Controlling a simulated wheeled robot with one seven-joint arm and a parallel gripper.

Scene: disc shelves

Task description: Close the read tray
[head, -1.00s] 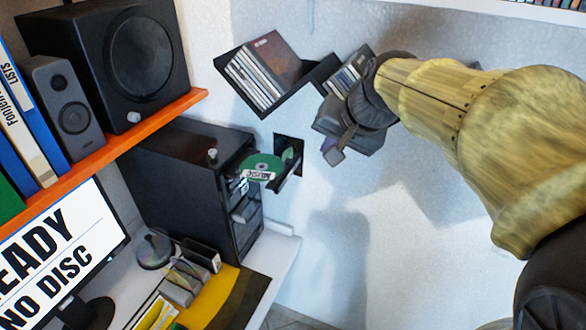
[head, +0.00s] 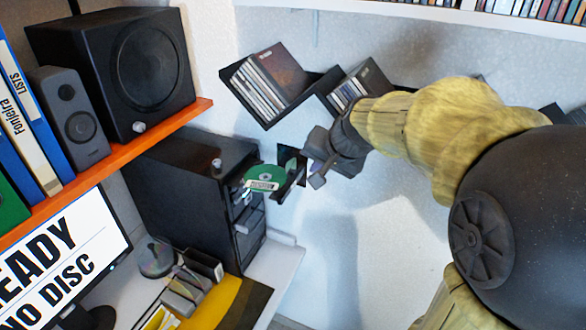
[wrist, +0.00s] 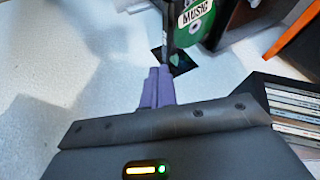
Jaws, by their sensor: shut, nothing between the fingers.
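The read tray (head: 291,186) sticks out open from the front of a black computer tower (head: 188,185). A green disc (head: 264,178) lies on it; in the wrist view the disc (wrist: 197,18) reads "MUSIC". My gripper (head: 318,181) is just right of the tray's outer end. In the wrist view its purple fingers (wrist: 158,72) are together and empty, pointing at the dark tray end (wrist: 168,32). I cannot tell whether they touch it. The monitor (head: 62,245) shows "NO DISC" under a partly cut-off word ending in "EADY".
Slanted black wall shelves with disc cases (head: 275,85) hang above and behind the tray. An orange shelf (head: 120,150) with speakers and binders is at left. The desk under the tower holds a disc spindle (head: 156,256) and small items.

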